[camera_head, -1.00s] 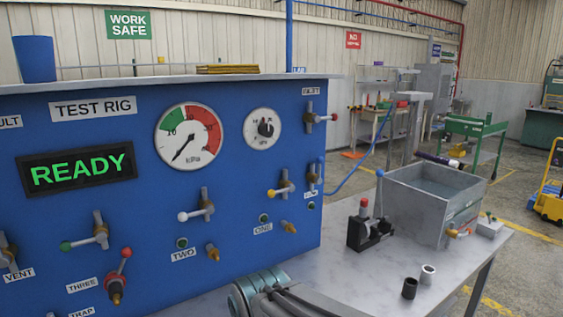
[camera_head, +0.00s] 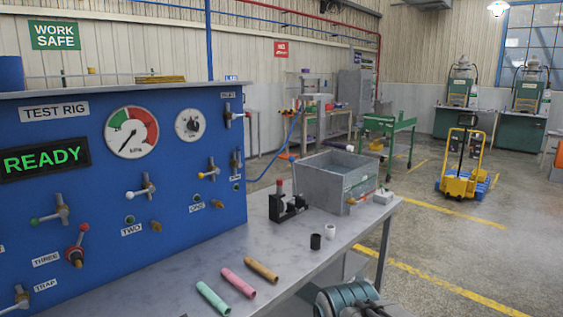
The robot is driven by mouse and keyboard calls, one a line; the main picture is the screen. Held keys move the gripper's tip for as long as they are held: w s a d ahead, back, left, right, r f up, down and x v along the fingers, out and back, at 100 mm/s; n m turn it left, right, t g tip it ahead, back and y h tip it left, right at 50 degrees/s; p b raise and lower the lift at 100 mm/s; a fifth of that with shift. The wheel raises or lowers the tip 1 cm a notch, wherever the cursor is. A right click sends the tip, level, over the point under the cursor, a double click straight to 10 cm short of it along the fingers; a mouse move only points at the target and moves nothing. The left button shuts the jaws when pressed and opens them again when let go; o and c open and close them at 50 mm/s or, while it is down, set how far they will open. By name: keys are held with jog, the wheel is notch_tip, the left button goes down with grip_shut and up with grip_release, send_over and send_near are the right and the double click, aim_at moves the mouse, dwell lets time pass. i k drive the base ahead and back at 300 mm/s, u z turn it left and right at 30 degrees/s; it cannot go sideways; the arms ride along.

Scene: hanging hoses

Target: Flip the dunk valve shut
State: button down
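The blue test rig panel (camera_head: 75,235) fills the left side and carries several small valves. At its right edge is a valve with a blue handle (camera_head: 236,160), the handle roughly upright. The label below it is too small to read, so I cannot confirm that it says dunk. A blue hose (camera_head: 275,163) runs from near this valve towards the grey open tank (camera_head: 328,196) on the bench. My arm shows only as a teal and grey part at the bottom edge, well right of and nearer than the valve. My gripper's fingers are not in view.
The bench (camera_head: 185,275) holds green (camera_head: 213,299), pink (camera_head: 238,283) and orange (camera_head: 261,270) tubes, a black clamp fixture (camera_head: 287,207), and a black (camera_head: 315,242) and a white cup (camera_head: 330,231). Floor right of the bench is open up to the yellow pallet truck (camera_head: 462,182).

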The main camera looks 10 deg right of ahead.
aim_at(238, 149)
jog(key=z, duration=0.05)
jog(key=k, duration=0.15)
jog(key=z, duration=0.65)
jog(key=i, duration=1.65)
jog(key=u, duration=1.2)
jog(key=i, duration=0.35)
jog(key=u, duration=0.25)
